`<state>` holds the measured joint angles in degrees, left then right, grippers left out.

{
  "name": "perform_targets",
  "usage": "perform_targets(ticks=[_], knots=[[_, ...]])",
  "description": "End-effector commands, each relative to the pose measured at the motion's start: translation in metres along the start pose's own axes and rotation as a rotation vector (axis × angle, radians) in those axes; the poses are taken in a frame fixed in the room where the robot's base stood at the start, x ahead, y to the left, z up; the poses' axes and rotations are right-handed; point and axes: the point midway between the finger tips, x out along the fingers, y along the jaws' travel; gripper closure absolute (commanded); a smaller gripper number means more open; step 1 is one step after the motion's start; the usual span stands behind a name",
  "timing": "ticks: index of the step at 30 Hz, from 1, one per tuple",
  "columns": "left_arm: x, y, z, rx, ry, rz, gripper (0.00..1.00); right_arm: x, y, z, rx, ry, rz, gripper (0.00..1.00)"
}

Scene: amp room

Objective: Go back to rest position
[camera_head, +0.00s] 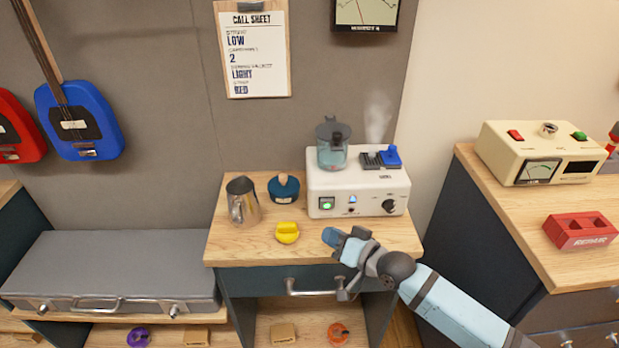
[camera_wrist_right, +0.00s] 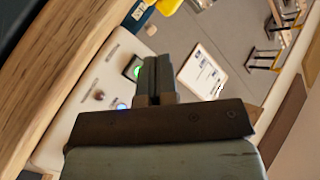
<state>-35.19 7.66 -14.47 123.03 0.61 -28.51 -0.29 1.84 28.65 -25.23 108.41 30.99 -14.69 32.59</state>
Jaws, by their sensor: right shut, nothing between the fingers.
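My right gripper (camera_head: 336,238) reaches in from the lower right and hovers at the front of the small wooden table, in front of the cream machine (camera_head: 325,181). It is shut and empty. In the right wrist view its closed fingers (camera_wrist_right: 155,75) point toward the machine's front, where a green-lit switch (camera_wrist_right: 136,70) shows. The fingers look apart from the machine. My left gripper is not in view.
The wooden table (camera_head: 235,248) holds a metal jug (camera_head: 242,200), a blue round pot (camera_head: 284,189) and a yellow object (camera_head: 287,232). A grey case (camera_head: 110,268) lies at left. At right, a counter (camera_head: 500,215) carries a meter box (camera_head: 540,152) and a red block (camera_head: 580,231).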

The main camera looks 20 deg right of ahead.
Motion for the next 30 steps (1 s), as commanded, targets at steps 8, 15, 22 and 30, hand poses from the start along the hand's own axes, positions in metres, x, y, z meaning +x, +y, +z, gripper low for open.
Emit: perform_targets(ticks=[8, 15, 22, 30], knots=[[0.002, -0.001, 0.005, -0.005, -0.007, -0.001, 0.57, -0.016, -0.002, 0.038, -0.046, -0.030, 0.039, 1.00], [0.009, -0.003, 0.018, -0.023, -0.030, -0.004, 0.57, -0.077, -0.005, 0.135, -0.230, -0.144, 0.192, 1.00], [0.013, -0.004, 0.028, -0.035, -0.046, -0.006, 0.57, -0.133, -0.005, 0.189, -0.370, -0.263, 0.316, 1.00], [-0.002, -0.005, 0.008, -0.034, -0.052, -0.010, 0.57, -0.172, -0.021, 0.190, -0.462, -0.344, 0.385, 1.00]])
